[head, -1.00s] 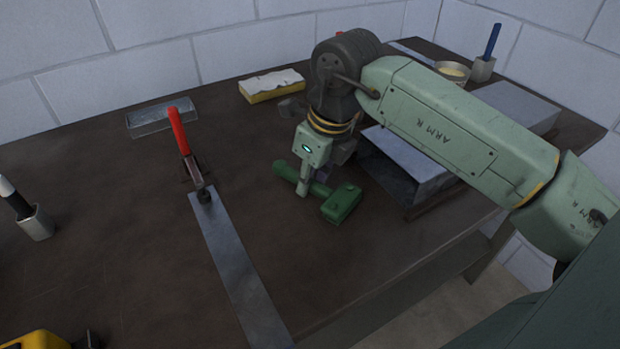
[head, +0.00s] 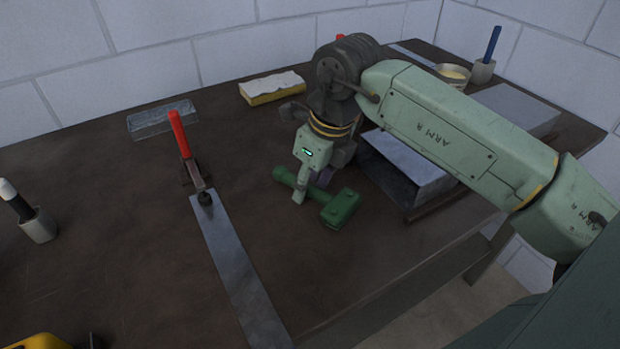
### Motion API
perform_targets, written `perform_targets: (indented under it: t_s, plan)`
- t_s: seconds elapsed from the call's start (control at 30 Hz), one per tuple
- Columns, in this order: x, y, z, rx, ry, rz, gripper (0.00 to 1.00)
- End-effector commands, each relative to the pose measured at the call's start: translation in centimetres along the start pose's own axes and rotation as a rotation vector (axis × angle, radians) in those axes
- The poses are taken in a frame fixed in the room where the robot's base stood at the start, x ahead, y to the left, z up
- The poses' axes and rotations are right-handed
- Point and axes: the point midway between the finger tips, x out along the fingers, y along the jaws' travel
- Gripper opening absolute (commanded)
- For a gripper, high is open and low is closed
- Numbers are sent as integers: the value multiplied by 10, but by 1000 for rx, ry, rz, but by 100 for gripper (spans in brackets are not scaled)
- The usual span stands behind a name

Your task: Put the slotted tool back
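My gripper (head: 306,192) points down near the middle of the table, over the handle of a green mallet (head: 341,208). The mallet lies on the dark tabletop, its head towards the front right and its handle running back left. One pale green finger stands in front of the handle. The other finger is mostly hidden behind it and the gripper body, so I cannot tell whether the gripper is open or shut. I cannot pick out a slotted tool for certain. A blue-handled tool (head: 492,43) stands upright in a grey holder (head: 482,71) at the back right.
A red-handled clamp (head: 181,134) sits at the end of a flat metal strip (head: 235,262). Bent sheet metal (head: 412,160) lies right of my gripper. A sponge (head: 272,89), clear tray (head: 162,119) and bowl (head: 453,74) stand behind. A holder (head: 39,226) with a dark pen-like tool is left.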

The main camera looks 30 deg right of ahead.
Motion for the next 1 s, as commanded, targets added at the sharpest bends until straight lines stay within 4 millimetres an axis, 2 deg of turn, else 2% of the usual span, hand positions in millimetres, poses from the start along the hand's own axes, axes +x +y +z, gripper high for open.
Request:
perform_targets:
  t_s: [0.03, 0.1, 0.3, 0.5, 0.7, 1.0]
  plan:
    - [-12, 0, 3, 0, -1, -1, 40]
    - [-19, -1, 2, 2, -3, -5, 40]
    - [-68, -1, 2, 2, -4, -5, 40]
    - [-106, -1, 2, 2, -4, -4, 40]
    - [-124, 0, 2, -1, -4, -2, 40]
    - [-127, 0, 2, -1, -4, -2, 40]
